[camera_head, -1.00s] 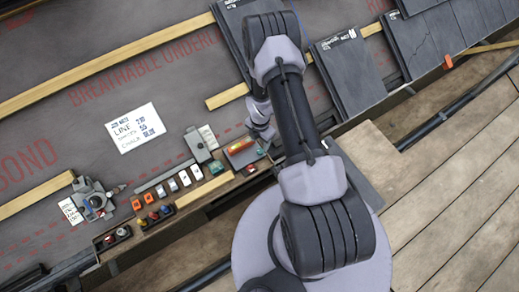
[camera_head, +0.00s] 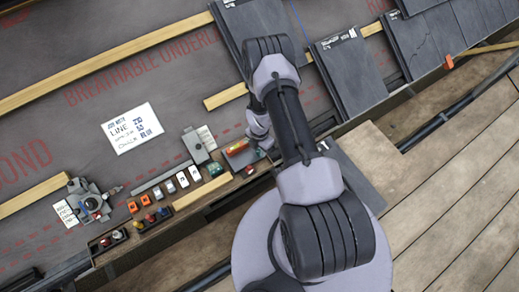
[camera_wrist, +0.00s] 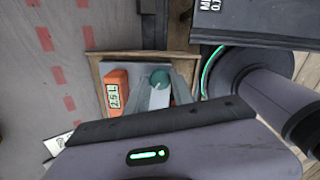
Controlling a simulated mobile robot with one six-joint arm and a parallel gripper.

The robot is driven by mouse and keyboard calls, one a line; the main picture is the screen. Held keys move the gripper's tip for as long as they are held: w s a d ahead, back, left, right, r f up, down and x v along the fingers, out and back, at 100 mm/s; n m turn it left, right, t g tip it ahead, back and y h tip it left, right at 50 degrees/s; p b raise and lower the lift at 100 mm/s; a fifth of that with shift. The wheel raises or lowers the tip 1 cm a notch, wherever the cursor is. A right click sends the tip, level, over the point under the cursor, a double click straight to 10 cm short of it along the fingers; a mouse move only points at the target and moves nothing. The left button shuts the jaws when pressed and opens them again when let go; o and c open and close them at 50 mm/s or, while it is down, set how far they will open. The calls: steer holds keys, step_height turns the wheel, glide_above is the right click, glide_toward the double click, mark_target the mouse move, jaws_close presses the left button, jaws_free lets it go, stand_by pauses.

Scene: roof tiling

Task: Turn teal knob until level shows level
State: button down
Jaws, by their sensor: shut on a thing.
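The teal knob (camera_wrist: 160,80) is round and sits on a grey plate in a wooden tray in the wrist view. My gripper (camera_wrist: 160,91) has its two grey fingers on either side of the knob, shut on it. An orange block (camera_wrist: 116,92) with a small digital display stands beside the knob on the left. The digits appear sideways and are hard to read. My wrist partly hides this spot, and I cannot make out the level's state.
A white job note (camera_head: 134,128) lies on the underlay. Slates (camera_head: 349,74) lie to the right of my arm. A grey tool (camera_head: 90,201) stands at left.

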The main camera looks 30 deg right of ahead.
steer(key=shift+m, duration=0.4)
steer(key=m+b, duration=0.1)
steer(key=m, duration=0.1)
steer(key=shift+f+m+b, duration=0.1)
steer(key=shift+m+b, duration=0.25)
steer(key=shift+m, duration=0.05)
steer(key=m+b, duration=0.1)
steer(key=m, duration=0.2)
steer(key=shift+m, duration=0.4)
steer(key=m+b, duration=0.2)
steer(key=m, duration=0.5)
steer(key=shift+g, duration=0.3)
steer(key=m+b, duration=0.1)
steer(key=m, duration=0.2)
steer(key=shift+m+y, duration=0.3)
steer(key=shift+m, duration=0.1)
steer(key=m+b, duration=0.1)
steer(key=m, duration=0.3)
steer(key=shift+m, duration=0.3)
steer(key=m, duration=0.3)
steer(key=shift+d+b, duration=0.1)
steer(key=shift+b, duration=0.3)
steer(key=shift+m, duration=2.1)
